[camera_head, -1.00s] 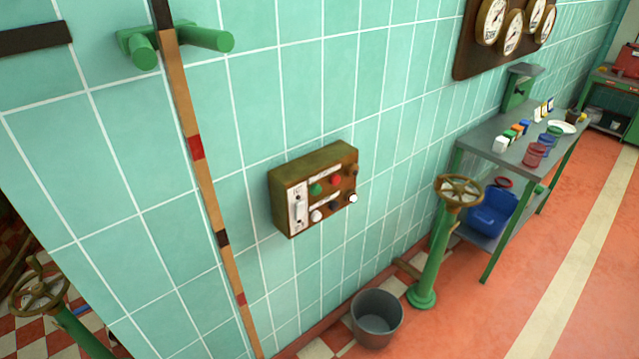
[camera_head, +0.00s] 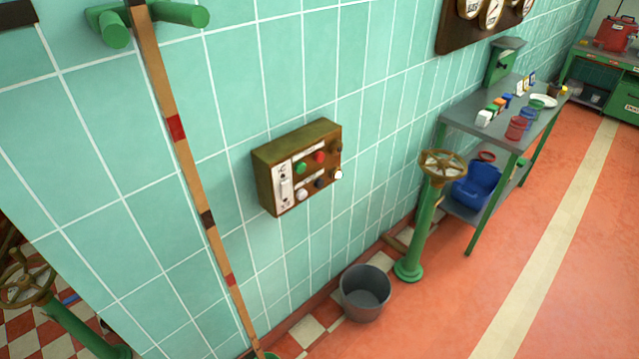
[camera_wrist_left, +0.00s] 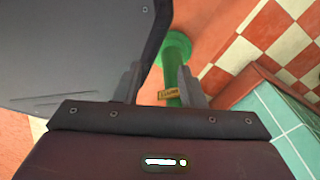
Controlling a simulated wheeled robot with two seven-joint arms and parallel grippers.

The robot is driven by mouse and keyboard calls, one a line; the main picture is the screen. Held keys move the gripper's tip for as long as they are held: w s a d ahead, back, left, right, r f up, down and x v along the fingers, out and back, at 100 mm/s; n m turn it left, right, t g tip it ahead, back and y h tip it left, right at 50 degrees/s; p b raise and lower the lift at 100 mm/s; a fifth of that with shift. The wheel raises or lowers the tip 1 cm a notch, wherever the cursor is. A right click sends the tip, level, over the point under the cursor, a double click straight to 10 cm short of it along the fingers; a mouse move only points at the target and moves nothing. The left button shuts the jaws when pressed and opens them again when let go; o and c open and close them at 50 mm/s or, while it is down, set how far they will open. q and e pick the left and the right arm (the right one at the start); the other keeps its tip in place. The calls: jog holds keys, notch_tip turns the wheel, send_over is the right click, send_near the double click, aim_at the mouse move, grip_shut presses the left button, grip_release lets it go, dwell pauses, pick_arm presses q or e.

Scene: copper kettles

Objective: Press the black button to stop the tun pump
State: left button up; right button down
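A brass-brown control box (camera_head: 264,181) hangs on the tiled wall in the middle of the head view. Its face carries a green button (camera_head: 302,168), a red button (camera_head: 320,158), two white buttons and a small dark button (camera_head: 320,183) in the lower row, black or dark blue. A brownish dark knob (camera_head: 337,147) sits at the upper right. A switch plate (camera_head: 283,188) is on its left side. My left gripper (camera_wrist_left: 159,84) shows only in the left wrist view. Its fingers are apart with nothing held. No gripper is near the box. My right gripper is out of sight.
A striped pole (camera_head: 192,175) leans left of the box. A grey bucket (camera_head: 365,293) and green valve post (camera_head: 422,225) stand below and right. A metal table (camera_head: 470,124) with small pots is farther right. The left wrist view shows a green post (camera_wrist_left: 174,50) and tiled corner.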

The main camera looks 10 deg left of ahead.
pick_arm(q)
jog(key=shift+w, duration=0.1)
grip_shut()
jog(key=shift+w, duration=0.1)
dwell(1.6)
